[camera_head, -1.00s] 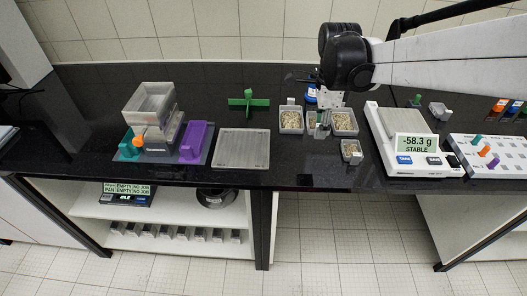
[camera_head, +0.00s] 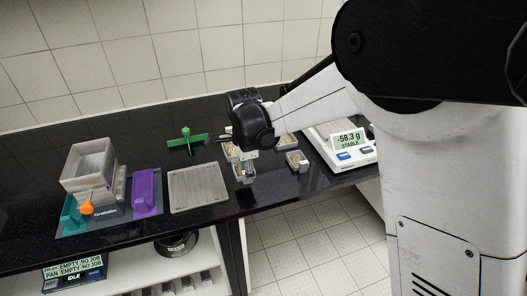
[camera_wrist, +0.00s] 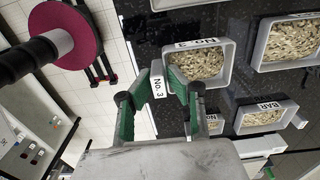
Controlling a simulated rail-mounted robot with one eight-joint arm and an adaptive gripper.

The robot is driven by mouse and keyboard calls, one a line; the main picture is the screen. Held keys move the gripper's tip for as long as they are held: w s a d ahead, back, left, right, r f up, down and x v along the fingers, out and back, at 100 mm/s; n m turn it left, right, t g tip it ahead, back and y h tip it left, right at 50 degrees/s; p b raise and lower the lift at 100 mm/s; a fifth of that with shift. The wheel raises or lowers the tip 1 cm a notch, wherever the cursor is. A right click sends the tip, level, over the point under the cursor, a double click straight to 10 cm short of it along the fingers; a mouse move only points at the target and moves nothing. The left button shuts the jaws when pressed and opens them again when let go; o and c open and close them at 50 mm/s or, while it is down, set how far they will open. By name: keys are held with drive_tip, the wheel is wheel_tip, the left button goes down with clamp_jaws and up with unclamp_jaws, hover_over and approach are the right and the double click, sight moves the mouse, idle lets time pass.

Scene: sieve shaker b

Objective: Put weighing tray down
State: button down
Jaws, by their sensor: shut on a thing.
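Other filled trays stand close by, one to the right (camera_head: 297,160) and one behind (camera_head: 287,139). A balance (camera_head: 335,150) reading -58.3 g is at the right.

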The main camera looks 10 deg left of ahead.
drive_tip(key=w, duration=0.1)
drive_tip(key=w+f, duration=0.2)
drive_tip(key=shift+w+d+f, duration=0.15)
drive_tip(key=shift+w+d, duration=0.1)
drive_tip(key=shift+f+p, duration=0.55)
drive_tip(key=shift+f, duration=1.4)
drive_tip(key=shift+f, duration=0.1)
drive_tip(key=shift+f, duration=0.1)
drive_tip(key=c, duration=1.7)
unclamp_jaws()
drive_tip(key=shift+o, duration=0.2)
wheel_tip(320, 180, up, 12)
drive_tip(key=shift+r+b, duration=0.2)
drive_tip(key=shift+b, duration=0.3)
